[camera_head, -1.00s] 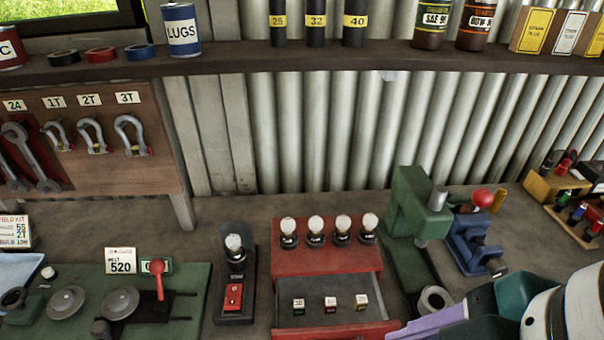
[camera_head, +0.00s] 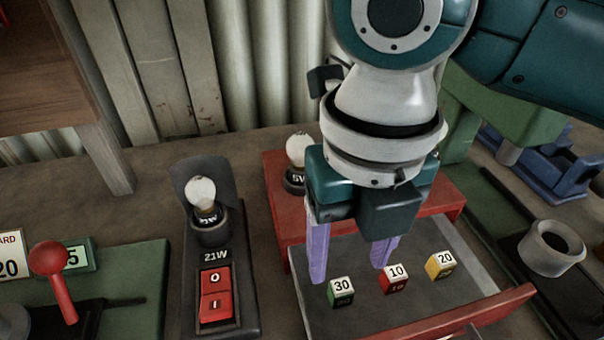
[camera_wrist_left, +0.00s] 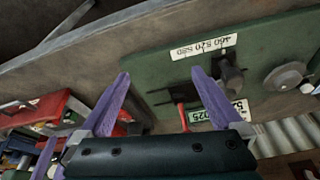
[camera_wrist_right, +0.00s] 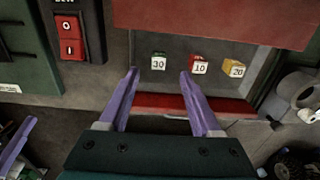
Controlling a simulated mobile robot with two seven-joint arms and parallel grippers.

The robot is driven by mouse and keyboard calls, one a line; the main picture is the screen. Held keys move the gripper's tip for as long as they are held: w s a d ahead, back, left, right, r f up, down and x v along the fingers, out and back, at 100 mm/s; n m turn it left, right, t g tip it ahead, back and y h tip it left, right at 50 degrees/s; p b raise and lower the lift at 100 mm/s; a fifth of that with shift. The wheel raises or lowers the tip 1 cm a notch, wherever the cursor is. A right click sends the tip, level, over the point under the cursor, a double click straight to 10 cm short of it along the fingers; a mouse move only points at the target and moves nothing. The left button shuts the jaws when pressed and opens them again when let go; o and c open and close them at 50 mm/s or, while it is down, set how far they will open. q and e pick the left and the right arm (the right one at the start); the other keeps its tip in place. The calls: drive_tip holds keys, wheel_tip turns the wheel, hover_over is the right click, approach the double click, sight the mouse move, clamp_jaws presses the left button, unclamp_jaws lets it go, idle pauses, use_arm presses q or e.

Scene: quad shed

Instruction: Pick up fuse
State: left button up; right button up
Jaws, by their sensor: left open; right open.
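Three small block fuses lie in the open grey drawer: a green one marked 30 (camera_head: 342,292), a red one marked 10 (camera_head: 394,279) and a yellow one marked 20 (camera_head: 440,264). In the right wrist view the green fuse (camera_wrist_right: 159,61), red fuse (camera_wrist_right: 199,65) and yellow fuse (camera_wrist_right: 233,68) sit ahead of the fingertips. My right gripper (camera_head: 348,276) is open and empty, above the drawer, its purple fingers apart near the green and red fuses.
The red drawer front (camera_head: 450,318) and red cabinet top (camera_head: 280,170) bound the drawer. A bulb tester with a red switch (camera_head: 215,294) stands to the left. A metal ring (camera_head: 552,248) and green machine (camera_head: 490,110) are to the right.

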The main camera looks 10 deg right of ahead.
sight(342, 285)
wheel_tip(342, 285, down, 6)
drive_tip(key=shift+a+f, duration=0.1)
drive_tip(key=shift+f, duration=0.05)
idle(0.3)
clamp_jaws()
idle(0.4)
